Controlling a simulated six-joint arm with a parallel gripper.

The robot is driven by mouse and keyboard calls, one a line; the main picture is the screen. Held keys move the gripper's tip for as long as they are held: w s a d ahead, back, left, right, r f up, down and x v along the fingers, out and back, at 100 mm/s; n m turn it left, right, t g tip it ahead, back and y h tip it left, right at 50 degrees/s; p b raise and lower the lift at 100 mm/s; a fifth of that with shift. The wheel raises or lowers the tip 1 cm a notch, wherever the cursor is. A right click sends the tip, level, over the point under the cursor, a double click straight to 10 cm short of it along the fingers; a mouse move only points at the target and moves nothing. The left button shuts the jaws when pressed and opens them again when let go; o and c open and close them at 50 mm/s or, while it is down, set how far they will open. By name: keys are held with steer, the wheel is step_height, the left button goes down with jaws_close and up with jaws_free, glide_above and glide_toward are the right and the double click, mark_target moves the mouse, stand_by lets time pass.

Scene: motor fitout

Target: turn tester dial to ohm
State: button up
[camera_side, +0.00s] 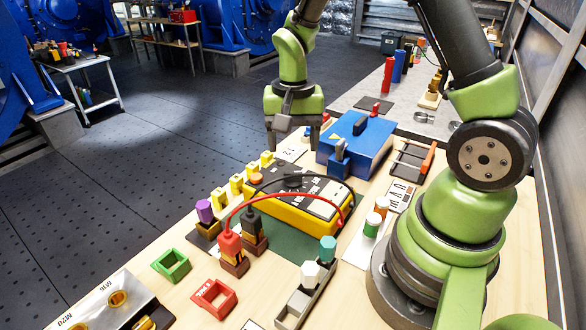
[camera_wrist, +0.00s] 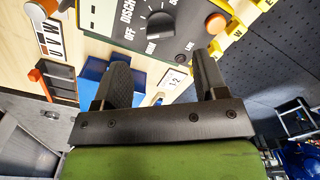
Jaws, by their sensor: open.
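The tester (camera_side: 300,200) is a yellow box with a dark face, lying on a green mat on the wooden table. Its round black dial (camera_side: 292,181) stands up from the face. In the wrist view the dial (camera_wrist: 160,22) is at the top centre, with the labels DISCH and OFF beside it; other labels are too small to read surely, and I cannot tell its exact setting. My gripper (camera_side: 294,143) is open and empty, above and beyond the tester's far end. In the wrist view the open fingers of my gripper (camera_wrist: 162,72) point toward the tester, apart from the dial.
A blue box (camera_side: 370,140) with raised handles stands right of my gripper. Red and black leads (camera_side: 243,205) arch over the tester to plugs in front. Yellow clips (camera_side: 237,184) line its left side. Green (camera_side: 171,265) and red (camera_side: 214,298) holders sit at the front.

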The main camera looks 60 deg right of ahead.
mark_target(293, 172)
step_height(293, 172, down, 7)
steer(key=shift+r, duration=0.1)
stand_by(0.3)
steer(key=c, duration=0.9)
